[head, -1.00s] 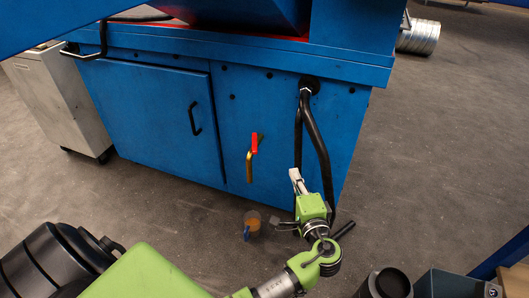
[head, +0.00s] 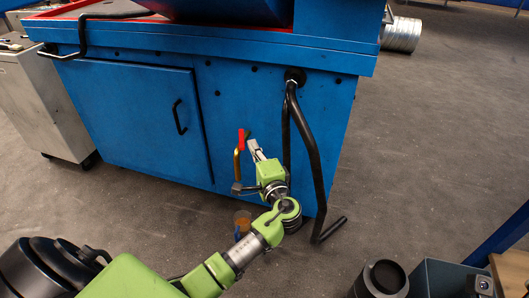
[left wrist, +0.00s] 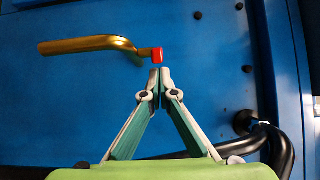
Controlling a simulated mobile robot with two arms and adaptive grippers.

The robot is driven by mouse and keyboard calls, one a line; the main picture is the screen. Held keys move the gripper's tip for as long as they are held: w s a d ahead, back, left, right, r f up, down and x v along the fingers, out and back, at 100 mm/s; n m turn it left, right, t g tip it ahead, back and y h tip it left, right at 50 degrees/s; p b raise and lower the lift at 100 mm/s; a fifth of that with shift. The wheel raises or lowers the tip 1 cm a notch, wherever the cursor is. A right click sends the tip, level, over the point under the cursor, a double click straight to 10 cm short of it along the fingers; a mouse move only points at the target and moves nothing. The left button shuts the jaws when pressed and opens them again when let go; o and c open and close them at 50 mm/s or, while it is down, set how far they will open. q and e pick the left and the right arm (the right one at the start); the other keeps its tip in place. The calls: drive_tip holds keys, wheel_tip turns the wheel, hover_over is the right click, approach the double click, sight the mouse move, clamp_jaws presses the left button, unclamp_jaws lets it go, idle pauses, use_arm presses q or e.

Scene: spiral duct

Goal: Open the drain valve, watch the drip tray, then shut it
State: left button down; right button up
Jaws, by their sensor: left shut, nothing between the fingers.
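The drain valve has a red handle (head: 241,139) above a curved brass spout (head: 237,165) on the front of the blue machine. The handle looks upright. In the left wrist view the red handle (left wrist: 157,54) sits at the end of the brass spout (left wrist: 85,44), just beyond the fingertips. My left gripper (head: 252,146) is shut and empty, with its tips (left wrist: 160,72) close beside the handle. A small gap shows between them. A small clear container with amber contents (head: 242,219) stands on the floor below, partly hidden by my arm. No separate drip tray is clear. My right gripper is out of view.
A bent black pipe (head: 312,150) runs down the machine front (head: 220,105) right of my gripper, its foot reaching out over the floor. A cabinet door with a black handle (head: 179,117) is to the left.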

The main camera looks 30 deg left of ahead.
use_arm(q)
drive_tip(key=shift+s+a, duration=0.2)
drive_tip(key=shift+a, duration=0.05)
drive_tip(key=shift+s+a+p, duration=0.45)
drive_tip(key=shift+s+a, duration=0.1)
drive_tip(key=shift+a, duration=0.05)
drive_tip(key=shift+w, duration=0.1)
